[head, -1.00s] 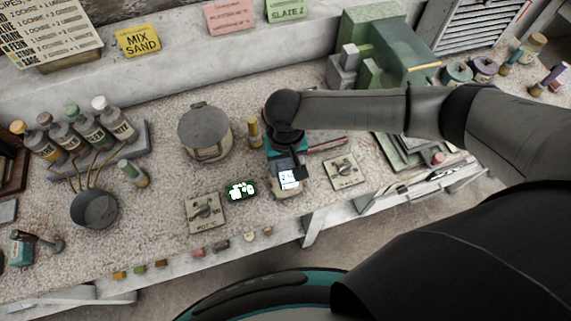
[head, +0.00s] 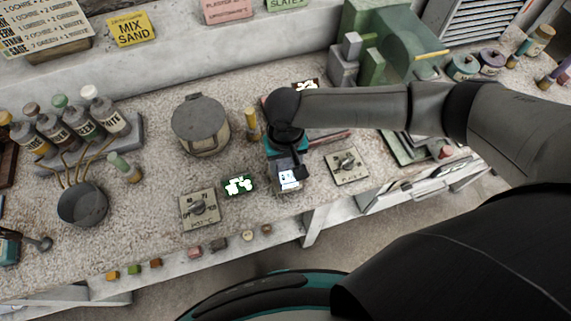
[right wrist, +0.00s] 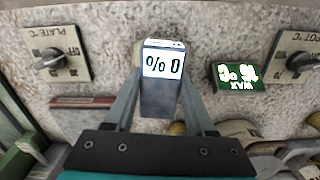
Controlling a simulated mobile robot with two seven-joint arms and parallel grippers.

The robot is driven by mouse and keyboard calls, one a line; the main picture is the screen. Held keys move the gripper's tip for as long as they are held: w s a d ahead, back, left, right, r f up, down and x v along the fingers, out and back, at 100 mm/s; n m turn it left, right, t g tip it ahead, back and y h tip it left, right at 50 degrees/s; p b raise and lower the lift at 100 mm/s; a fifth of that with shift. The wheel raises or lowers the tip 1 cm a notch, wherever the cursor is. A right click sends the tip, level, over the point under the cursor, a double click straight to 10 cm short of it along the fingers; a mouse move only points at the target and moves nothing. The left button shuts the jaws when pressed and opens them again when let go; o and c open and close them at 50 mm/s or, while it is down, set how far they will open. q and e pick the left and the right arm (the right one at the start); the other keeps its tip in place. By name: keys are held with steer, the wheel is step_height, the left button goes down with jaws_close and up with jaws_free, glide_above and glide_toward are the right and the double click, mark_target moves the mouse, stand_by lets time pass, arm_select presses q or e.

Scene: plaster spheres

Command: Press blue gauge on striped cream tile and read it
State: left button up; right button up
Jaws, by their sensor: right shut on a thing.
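The gauge (right wrist: 161,85) is a blue-grey block with a lit white display, held between the fingers of my right gripper (right wrist: 160,105) in the right wrist view. Its display shows upside down there and reads 0 %. In the head view the gauge's lit display (head: 289,179) shows just below my right gripper (head: 286,166), near the bench's front edge. A small cream piece (right wrist: 138,54) shows beside and behind the gauge. Most of it is hidden, so I cannot make out stripes or whether the gauge touches it. My left gripper is not in view.
Two dial plates (head: 199,208) and (head: 347,166) flank the gauge. A green lit sign (head: 239,185) lies to its left. A lidded pot (head: 201,125) and a yellow-brown bottle (head: 251,124) stand behind. Several small coloured blocks (head: 194,251) line the front edge.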

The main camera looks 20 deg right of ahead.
steer(key=shift+f, duration=0.5)
stand_by(0.6)
steer(key=shift+s+f, duration=0.25)
stand_by(2.0)
steer(key=r+p, duration=0.2)
steer(key=p, duration=0.1)
steer(key=r+p, duration=0.5)
steer(key=p, duration=0.1)
steer(key=shift+w+r, duration=0.25)
stand_by(1.6)
